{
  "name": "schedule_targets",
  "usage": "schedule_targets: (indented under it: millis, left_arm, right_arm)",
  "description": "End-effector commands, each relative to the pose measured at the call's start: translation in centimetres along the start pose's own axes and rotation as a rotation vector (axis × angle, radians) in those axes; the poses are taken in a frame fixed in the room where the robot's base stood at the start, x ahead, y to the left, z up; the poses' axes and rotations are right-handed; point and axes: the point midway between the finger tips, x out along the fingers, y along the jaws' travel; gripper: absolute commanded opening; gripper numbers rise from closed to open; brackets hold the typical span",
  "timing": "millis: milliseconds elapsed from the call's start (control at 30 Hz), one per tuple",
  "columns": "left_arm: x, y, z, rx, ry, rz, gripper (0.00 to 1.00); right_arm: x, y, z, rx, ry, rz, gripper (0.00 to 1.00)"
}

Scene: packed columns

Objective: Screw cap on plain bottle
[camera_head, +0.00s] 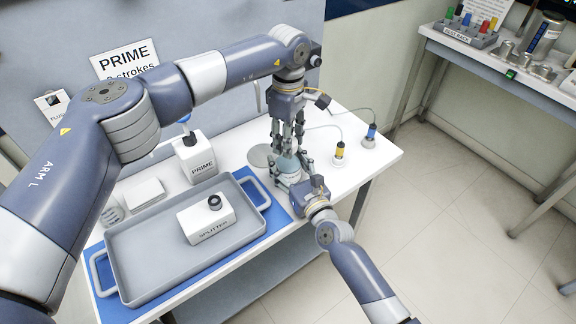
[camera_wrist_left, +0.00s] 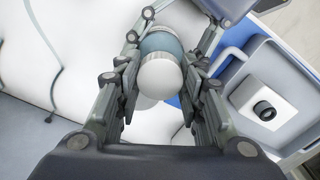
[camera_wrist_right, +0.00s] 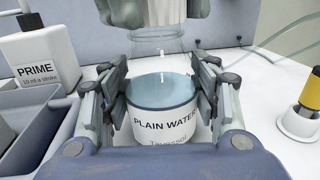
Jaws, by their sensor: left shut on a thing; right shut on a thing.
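The plain bottle (camera_wrist_right: 165,118), labelled PLAIN WATER, stands upright with pale blue liquid inside and a clear upper part. My right gripper (camera_head: 290,174) is shut around its body from the front. My left gripper (camera_head: 287,142) points down directly above the bottle. In the left wrist view a white round cap (camera_wrist_left: 161,78) lies between the left fingers, which are shut on it. The bottle's blue body (camera_wrist_left: 160,42) shows just beyond the cap. Whether the cap touches the bottle's neck is hidden.
A PRIME bottle (camera_head: 195,157) stands behind a grey tray (camera_head: 152,284) holding a SPLITTER box (camera_head: 207,218). Small yellow-banded (camera_head: 339,150) and blue-banded (camera_head: 370,136) corded items stand right of the grippers. The white table's right end (camera_head: 375,152) is partly clear.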

Motion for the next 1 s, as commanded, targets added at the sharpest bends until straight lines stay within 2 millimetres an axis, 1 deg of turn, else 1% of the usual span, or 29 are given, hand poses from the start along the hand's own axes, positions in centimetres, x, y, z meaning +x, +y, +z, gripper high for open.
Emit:
schedule_targets:
  millis: [33, 200, 400, 433, 567, 600, 667, 700, 1000]
  left_arm:
    - [-0.01, 0.03, -0.04, 0.086, 0.001, 0.002, 0.07]
    - [0.02, 0.00, -0.06, 0.411, 0.001, 0.001, 0.07]
    - [0.05, -0.02, -0.08, 0.749, 0.000, 0.000, 0.07]
    - [0.06, -0.02, -0.08, 0.785, 0.000, 0.000, 0.07]
    - [0.06, -0.02, -0.09, 0.784, 0.000, 0.000, 0.07]
    - [0.06, -0.03, -0.09, 0.783, 0.000, 0.000, 0.38]
    - [0.06, -0.03, -0.09, 0.782, 0.000, 0.000, 0.52]
    - [0.06, -0.03, -0.09, 0.782, 0.000, 0.000, 0.56]
    - [0.03, -0.04, -0.07, 0.780, 0.000, -0.001, 0.56]
  right_arm:
    - [0.01, 0.14, 0.04, 0.001, 0.000, 0.002, 0.00]
    - [0.01, 0.13, 0.03, 0.002, 0.000, 0.002, 0.00]
    - [0.01, 0.11, 0.03, 0.002, 0.000, 0.002, 0.00]
    - [0.01, 0.11, 0.03, 0.002, 0.000, 0.002, 0.00]
    - [0.01, 0.10, 0.03, 0.002, 0.000, 0.001, 0.00]
    - [0.01, 0.09, 0.03, 0.002, 0.000, 0.001, 0.00]
    - [0.01, 0.09, 0.03, 0.002, 0.000, 0.001, 0.00]
    - [0.01, 0.08, 0.02, 0.002, 0.000, 0.001, 0.00]
    - [0.01, 0.06, 0.02, 0.002, 0.000, 0.001, 0.00]
